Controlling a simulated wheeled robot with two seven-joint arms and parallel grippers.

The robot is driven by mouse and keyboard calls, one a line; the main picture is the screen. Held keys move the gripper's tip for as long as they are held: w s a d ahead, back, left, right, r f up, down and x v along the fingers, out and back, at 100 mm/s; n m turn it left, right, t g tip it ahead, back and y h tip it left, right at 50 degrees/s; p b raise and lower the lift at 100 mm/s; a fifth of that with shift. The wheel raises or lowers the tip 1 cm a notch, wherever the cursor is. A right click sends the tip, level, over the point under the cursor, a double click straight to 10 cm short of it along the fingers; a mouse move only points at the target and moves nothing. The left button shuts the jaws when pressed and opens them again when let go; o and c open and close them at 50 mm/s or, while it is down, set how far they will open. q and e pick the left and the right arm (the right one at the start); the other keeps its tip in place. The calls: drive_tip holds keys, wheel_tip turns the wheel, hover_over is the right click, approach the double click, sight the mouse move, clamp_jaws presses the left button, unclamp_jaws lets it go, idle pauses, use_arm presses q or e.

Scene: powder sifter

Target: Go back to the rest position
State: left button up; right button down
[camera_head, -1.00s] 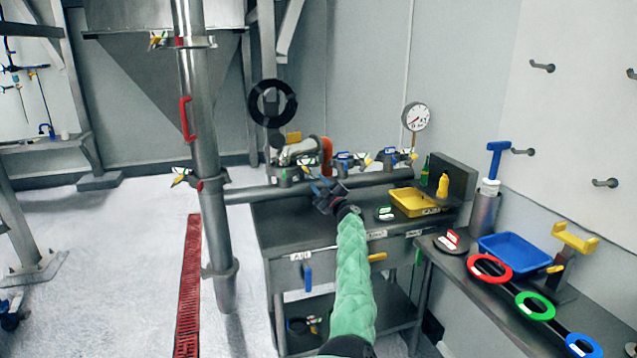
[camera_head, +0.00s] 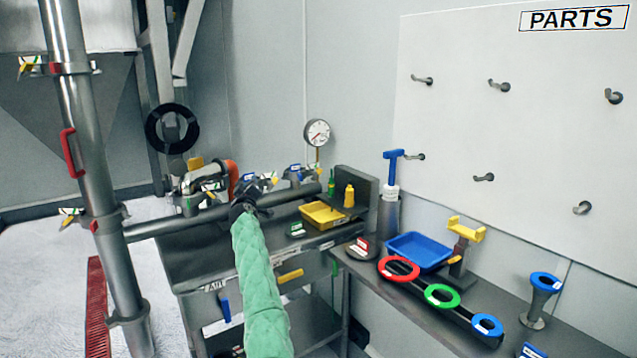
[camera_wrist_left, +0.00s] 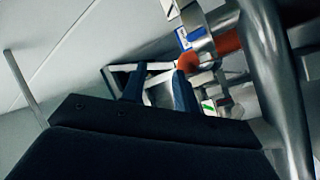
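My left gripper (camera_head: 248,188) is at the end of the green-sleeved arm, over the back of the grey workbench (camera_head: 190,265), near the horizontal pipe (camera_head: 170,222). It is small and dark there. In the left wrist view its two blue-grey fingers (camera_wrist_left: 160,84) stand apart with nothing seen held between them. Beyond them are an orange part (camera_wrist_left: 228,42) and metal pipework. I cannot tell whether the fingers touch the pipework. My right gripper is in neither view.
A vertical pipe (camera_head: 88,160) stands left. The bench holds a yellow tray (camera_head: 322,217). The right-hand bench holds a blue tray (camera_head: 418,252) and red (camera_head: 398,269), green (camera_head: 442,295) and blue (camera_head: 487,325) rings. A pegboard (camera_head: 540,130) covers the right wall. White floor shows at left.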

use_arm(q)
drive_tip(key=s+r+m+h, duration=0.3)
drive_tip(key=r, duration=0.4)
drive_tip(key=s+d+m+g+h, duration=0.1)
drive_tip(key=s+m+g+h, duration=0.25)
drive_tip(key=s, duration=0.85)
drive_tip(key=s+d+f+m+g+y, duration=0.1)
drive_tip(key=s+d+f+m+g, duration=0.1)
drive_tip(key=s+f, duration=1.4)
drive_tip(key=s+d+f+m+g, duration=0.2)
drive_tip(key=s+d+f+g, duration=0.2)
drive_tip(key=s+f, duration=1.2)
drive_tip(key=s+d+f+m+g+y, duration=0.1)
drive_tip(key=s+f+g, duration=0.7)
drive_tip(key=s, duration=2.9)
wheel_tip(320, 180, down, 8)
drive_tip(key=shift+s+d+f+m+y, duration=0.3)
drive_tip(key=shift+d+m, duration=0.25)
drive_tip(key=shift+d, duration=0.65)
